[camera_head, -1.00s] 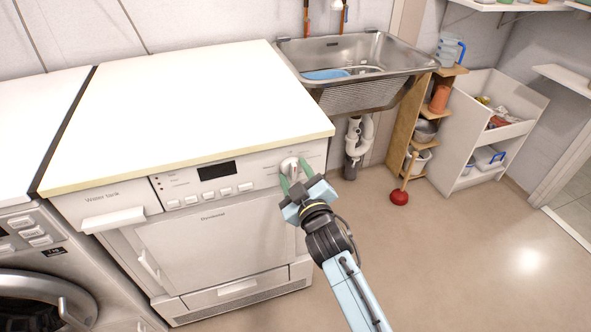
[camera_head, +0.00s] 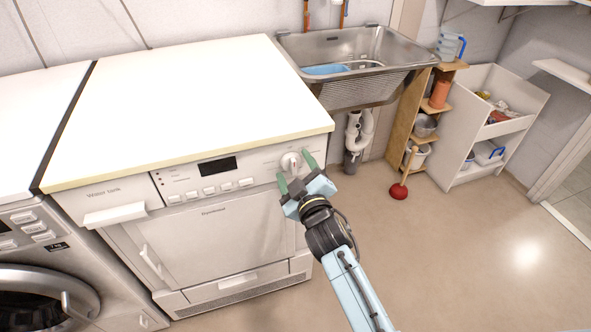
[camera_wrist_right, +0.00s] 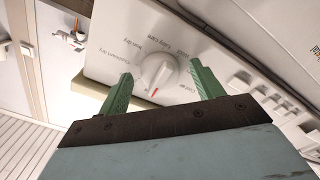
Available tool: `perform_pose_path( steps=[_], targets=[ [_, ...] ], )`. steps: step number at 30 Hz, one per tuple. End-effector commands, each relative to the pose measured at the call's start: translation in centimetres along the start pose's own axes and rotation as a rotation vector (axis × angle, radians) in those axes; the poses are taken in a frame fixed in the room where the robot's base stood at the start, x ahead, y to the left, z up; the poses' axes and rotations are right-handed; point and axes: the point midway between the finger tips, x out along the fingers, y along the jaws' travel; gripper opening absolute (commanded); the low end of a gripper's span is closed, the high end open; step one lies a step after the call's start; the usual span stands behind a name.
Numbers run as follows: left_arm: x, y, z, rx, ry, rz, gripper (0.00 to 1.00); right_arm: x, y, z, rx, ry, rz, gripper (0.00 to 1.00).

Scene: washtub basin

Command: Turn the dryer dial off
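The white dryer dial (camera_head: 290,161) sits at the right end of the front panel of the dryer (camera_head: 218,235). It also shows in the right wrist view (camera_wrist_right: 158,72), with a red mark on the edge nearest my gripper and programme labels around it. My right gripper (camera_head: 295,167) is open in front of the panel. Its two green fingers stand on either side of the dial, with visible gaps in the right wrist view (camera_wrist_right: 161,68). Whether the fingertips touch the panel cannot be told. My left gripper is not in view.
A white countertop (camera_head: 190,105) overhangs just above the panel. A washing machine (camera_head: 50,265) stands to the left. A metal sink (camera_head: 350,55), a wooden shelf (camera_head: 404,115) and a red plunger (camera_head: 398,192) are to the right. The floor at right is clear.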

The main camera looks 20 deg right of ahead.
Motion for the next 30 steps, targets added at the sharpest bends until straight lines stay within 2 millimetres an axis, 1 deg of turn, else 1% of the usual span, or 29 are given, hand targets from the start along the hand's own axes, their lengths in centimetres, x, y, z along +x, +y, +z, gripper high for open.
perform_pose_path(
  steps=[7, 11, 12, 14, 18, 24, 27, 30],
  targets=[
    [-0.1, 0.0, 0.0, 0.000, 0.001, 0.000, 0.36, -0.2, 0.0, 0.0, 0.002, 0.000, 0.000, 0.66],
    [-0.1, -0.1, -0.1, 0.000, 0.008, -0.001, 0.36, -1.2, 0.0, 0.0, 0.003, -0.001, -0.001, 0.66],
    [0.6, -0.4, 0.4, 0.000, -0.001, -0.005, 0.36, -1.8, 0.0, 0.0, 0.003, -0.002, -0.001, 0.66],
    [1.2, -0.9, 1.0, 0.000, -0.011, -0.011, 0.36, -2.9, 0.0, 0.0, 0.003, -0.003, -0.002, 0.66],
    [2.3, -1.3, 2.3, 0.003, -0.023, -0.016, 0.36, -5.9, 0.1, -0.1, 0.003, -0.004, -0.002, 0.66],
    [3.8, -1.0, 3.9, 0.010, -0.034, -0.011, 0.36, -10.0, 0.0, 0.0, 0.002, -0.003, -0.002, 0.66],
    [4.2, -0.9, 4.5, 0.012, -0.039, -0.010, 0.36, -11.5, 0.0, 0.0, 0.002, -0.003, -0.001, 0.66],
    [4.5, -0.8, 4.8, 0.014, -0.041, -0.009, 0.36, -12.6, 0.0, 0.0, 0.002, -0.002, -0.001, 0.66]
  ],
)
